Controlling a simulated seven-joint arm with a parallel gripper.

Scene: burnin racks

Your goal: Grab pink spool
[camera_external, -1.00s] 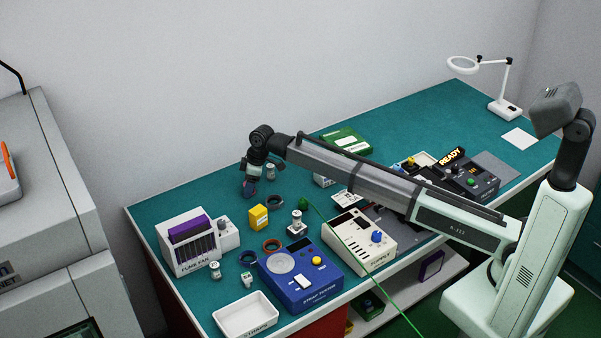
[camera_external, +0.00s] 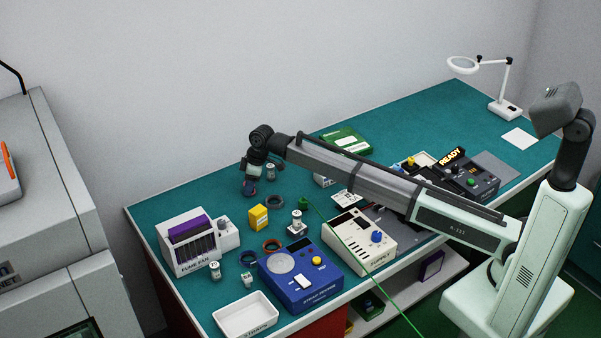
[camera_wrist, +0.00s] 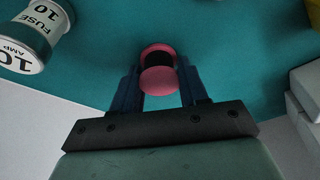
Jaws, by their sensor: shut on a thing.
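The pink spool (camera_wrist: 157,79) with a dark middle is between the two blue fingers of my gripper (camera_wrist: 158,88) in the wrist view. The gripper is shut on it. In the external view my gripper (camera_external: 250,184) is low over the far left part of the teal bench, and the spool is too small and covered to make out clearly there.
A fuse can (camera_wrist: 27,36) stands left of the gripper in the wrist view. A white tray (camera_external: 238,328) lies at the front.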

